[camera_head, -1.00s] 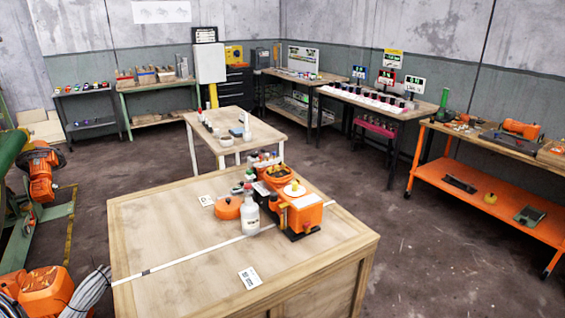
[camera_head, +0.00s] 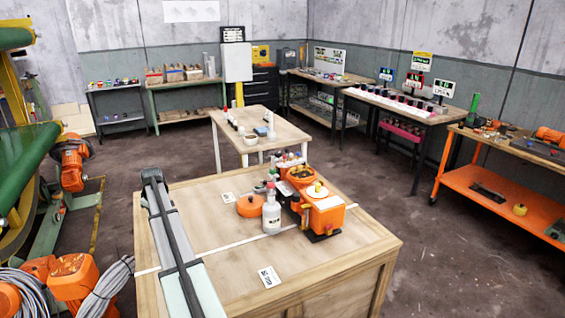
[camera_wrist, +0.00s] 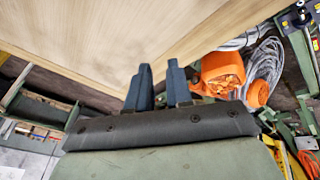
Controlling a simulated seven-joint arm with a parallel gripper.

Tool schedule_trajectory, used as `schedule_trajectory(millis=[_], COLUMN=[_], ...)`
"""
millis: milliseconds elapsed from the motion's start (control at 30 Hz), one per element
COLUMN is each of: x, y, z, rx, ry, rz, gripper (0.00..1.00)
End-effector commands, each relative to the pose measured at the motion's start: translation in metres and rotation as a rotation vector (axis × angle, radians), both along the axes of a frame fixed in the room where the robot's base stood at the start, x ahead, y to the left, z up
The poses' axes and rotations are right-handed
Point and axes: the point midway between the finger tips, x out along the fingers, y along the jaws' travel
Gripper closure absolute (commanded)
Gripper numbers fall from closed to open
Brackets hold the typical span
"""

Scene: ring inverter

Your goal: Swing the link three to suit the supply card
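The orange motor unit (camera_head: 322,212) stands on the near wooden table, with a white disc and yellow knob on top. Behind it is an open round orange housing (camera_head: 301,175) with a dark inside; individual links are too small to tell apart. A white printed card (camera_head: 269,277) lies near the table's front, and another (camera_head: 228,197) lies further back. Which is the supply card, I cannot tell. My gripper (camera_wrist: 160,70) shows two dark blue fingers with a gap between them, empty, over the table's edge. The motor unit is outside the wrist view.
A white bottle (camera_head: 271,215) and an orange round cover (camera_head: 251,206) stand left of the motor unit. My arm spans the table's left side. The near table (camera_head: 345,262) is clear at its front right. Orange machinery and coiled cables (camera_head: 105,285) lie on the floor at left.

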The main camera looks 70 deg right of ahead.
Motion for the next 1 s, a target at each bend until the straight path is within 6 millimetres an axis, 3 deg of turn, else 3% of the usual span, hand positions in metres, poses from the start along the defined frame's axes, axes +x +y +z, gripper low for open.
schedule_trajectory(millis=[33, 100, 267, 500, 667, 800, 1000], x=[-0.012, -0.033, -0.09, -0.194, -0.273, -0.349, -0.449], y=[-0.033, -0.068, -0.146, -0.251, -0.311, -0.356, -0.4], z=[0.011, 0.022, 0.051, 0.099, 0.134, 0.167, 0.21], rx=[0.008, 0.025, 0.065, 0.13, 0.177, 0.221, 0.28], ry=[0.01, 0.029, 0.07, 0.126, 0.161, 0.188, 0.22], rz=[-0.04, -0.092, -0.213, -0.398, -0.524, -0.635, -0.773], gripper=[0.8, 0.8, 0.8, 0.8, 0.8, 0.8, 0.8])
